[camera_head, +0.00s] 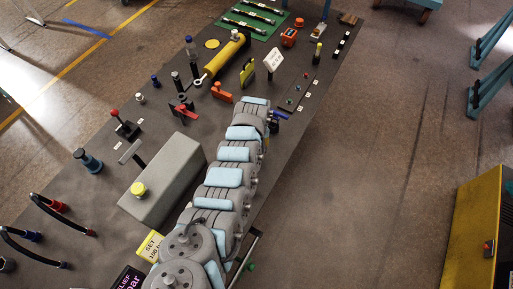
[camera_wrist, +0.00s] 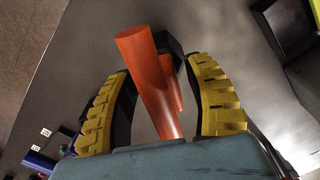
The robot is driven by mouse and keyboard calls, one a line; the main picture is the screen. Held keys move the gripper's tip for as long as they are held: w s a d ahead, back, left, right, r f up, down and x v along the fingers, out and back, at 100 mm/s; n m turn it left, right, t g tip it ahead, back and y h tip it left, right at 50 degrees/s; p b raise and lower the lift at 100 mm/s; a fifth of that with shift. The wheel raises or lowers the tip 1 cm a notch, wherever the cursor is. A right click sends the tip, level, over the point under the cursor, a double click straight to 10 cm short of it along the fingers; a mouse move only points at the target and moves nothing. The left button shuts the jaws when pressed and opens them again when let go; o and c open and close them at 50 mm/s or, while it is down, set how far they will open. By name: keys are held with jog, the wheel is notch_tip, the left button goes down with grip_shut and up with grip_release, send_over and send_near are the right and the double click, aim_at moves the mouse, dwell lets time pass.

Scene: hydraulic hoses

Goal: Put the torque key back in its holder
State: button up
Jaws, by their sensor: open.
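In the wrist view, my gripper (camera_wrist: 160,68) is open, with its yellow, ridged finger pads apart. A smooth orange bar (camera_wrist: 150,75) with a rounded end lies between the pads. A second orange part and a black block (camera_wrist: 170,43) show just behind it. A gap shows between the bar and each pad. The bar may be the torque key's handle, but I cannot tell for sure. In the head view, my arm hides the fingertips. An orange piece (camera_head: 222,92) stands on the table left of my arm's end; I cannot tell whether it is the same thing. No holder is clearly identifiable.
A grey box with a yellow button (camera_head: 138,189) stands left of my arm. A yellow cylinder (camera_head: 224,57) lies farther back. A white sign (camera_head: 273,60) and a strip with small parts (camera_head: 296,90) are beyond my arm's end. The table's right edge is close to my arm.

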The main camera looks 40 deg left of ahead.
jog(key=shift+d+r, duration=0.1)
jog(key=shift+r, duration=5.15)
